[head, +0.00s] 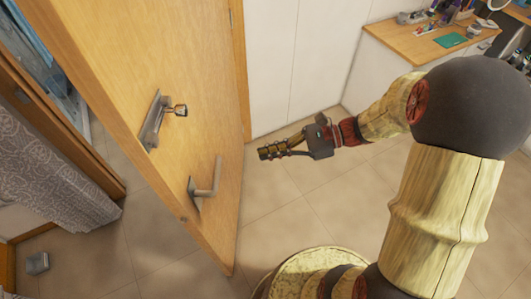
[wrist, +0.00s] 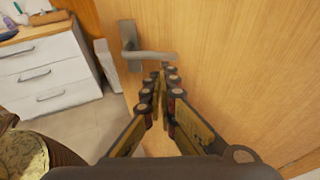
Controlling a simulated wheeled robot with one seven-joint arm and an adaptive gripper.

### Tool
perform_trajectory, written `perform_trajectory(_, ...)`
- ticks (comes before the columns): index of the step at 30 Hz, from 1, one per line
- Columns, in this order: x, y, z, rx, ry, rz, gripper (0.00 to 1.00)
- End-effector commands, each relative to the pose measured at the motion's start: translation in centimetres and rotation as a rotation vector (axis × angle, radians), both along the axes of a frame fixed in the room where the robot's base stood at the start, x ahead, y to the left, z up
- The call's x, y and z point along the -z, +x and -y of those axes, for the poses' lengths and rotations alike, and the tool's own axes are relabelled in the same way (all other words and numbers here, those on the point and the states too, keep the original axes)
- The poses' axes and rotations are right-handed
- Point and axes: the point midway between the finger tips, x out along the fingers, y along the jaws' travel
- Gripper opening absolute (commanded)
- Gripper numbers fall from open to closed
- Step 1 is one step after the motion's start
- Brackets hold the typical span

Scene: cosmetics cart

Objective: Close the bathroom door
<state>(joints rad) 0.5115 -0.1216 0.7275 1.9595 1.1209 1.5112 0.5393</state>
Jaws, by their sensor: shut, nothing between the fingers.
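The wooden bathroom door (head: 205,75) stands open, slanting across the head view; it also fills much of the wrist view (wrist: 240,70). A metal lever handle (head: 207,185) sits near the door's lower edge in the head view. A lever handle on a plate also shows in the wrist view (wrist: 150,54), just beyond my fingertips. My gripper (head: 264,154) is shut and empty, to the right of the door in the head view and pointing toward it. In the wrist view its fingers (wrist: 162,80) are together just below the lever; whether they touch it I cannot tell.
A metal plate with a knob (head: 156,120) is higher on the door. At left are a wooden frame (head: 105,178) and a patterned grey curtain (head: 50,160). A wood-topped cabinet (head: 410,45) stands at upper right; its white drawers (wrist: 45,75) show in the wrist view. Tiled floor (head: 285,200) is clear.

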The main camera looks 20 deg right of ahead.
Motion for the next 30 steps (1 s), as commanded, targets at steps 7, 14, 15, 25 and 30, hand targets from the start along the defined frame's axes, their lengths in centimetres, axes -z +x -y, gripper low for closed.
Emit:
perform_trajectory(7,1.7,0.6,-4.8,-0.007,-0.001,0.001,0.0)
perform_trajectory(14,2.9,1.2,-8.4,-0.006,-0.003,0.001,0.0)
perform_trajectory(15,3.0,1.3,-8.9,-0.004,-0.002,0.0,0.0)
perform_trajectory(25,3.3,1.6,-10.6,-0.002,-0.003,0.001,0.0)
perform_trajectory(30,3.3,1.6,-10.6,-0.002,-0.003,0.001,0.0)
